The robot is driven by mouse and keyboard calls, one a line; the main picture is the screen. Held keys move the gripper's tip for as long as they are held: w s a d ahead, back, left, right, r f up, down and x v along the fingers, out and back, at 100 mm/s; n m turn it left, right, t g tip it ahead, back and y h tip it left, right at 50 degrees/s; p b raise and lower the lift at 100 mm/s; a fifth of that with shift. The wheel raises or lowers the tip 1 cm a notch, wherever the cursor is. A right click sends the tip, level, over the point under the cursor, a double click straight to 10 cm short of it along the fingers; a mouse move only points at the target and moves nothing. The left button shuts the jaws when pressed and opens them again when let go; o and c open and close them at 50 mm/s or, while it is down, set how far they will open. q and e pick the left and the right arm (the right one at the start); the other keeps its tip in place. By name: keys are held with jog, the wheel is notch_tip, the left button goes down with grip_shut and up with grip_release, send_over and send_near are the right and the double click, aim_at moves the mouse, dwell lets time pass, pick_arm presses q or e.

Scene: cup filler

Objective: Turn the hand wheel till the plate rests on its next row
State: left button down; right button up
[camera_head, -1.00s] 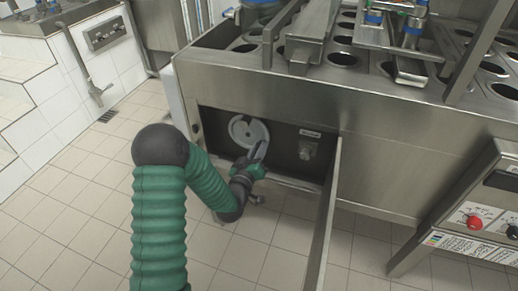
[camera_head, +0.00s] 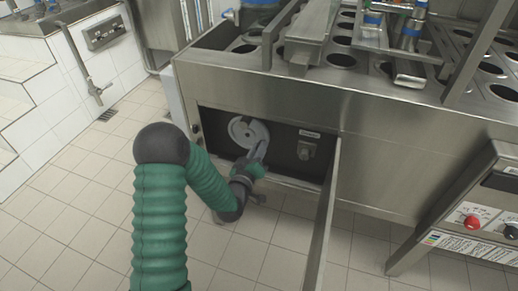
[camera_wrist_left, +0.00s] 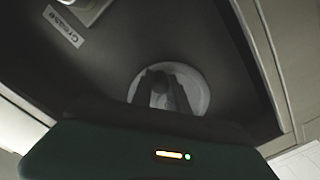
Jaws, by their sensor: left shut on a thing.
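The hand wheel (camera_head: 245,130) is a pale grey disc on the back of an open recess in the steel machine's front. It also shows in the left wrist view (camera_wrist_left: 202,88), partly covered by my fingers. My left gripper (camera_head: 258,152) reaches into the recess from below and is shut on a part of the wheel at its lower right. In the left wrist view its fingers (camera_wrist_left: 160,92) lie over the wheel; the held part is hidden. The plate (camera_head: 419,112) seems to be the machine's top with rows of round holes; I cannot tell which row anything rests on. My right gripper is not in view.
The recess's open door (camera_head: 325,225) sticks out to the right of my left arm. A labelled fitting (camera_head: 305,150) sits right of the wheel. A control panel with red and black knobs (camera_head: 472,222) stands at the far right.

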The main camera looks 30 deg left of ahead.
pick_arm(q)
jog(key=shift+a+r, duration=0.1)
jog(key=shift+r+n+p, duration=0.3)
jog(key=shift+r+p, duration=0.05)
jog(key=shift+p, duration=0.15)
jog(key=shift+f, duration=0.1)
jog(key=c, duration=1.3)
grip_release()
jog(key=shift+s, duration=0.1)
jog(key=p+v, duration=0.8)
jog(key=v, duration=0.8)
jog(key=shift+s+d, duration=0.25)
jog(key=shift+s, duration=0.05)
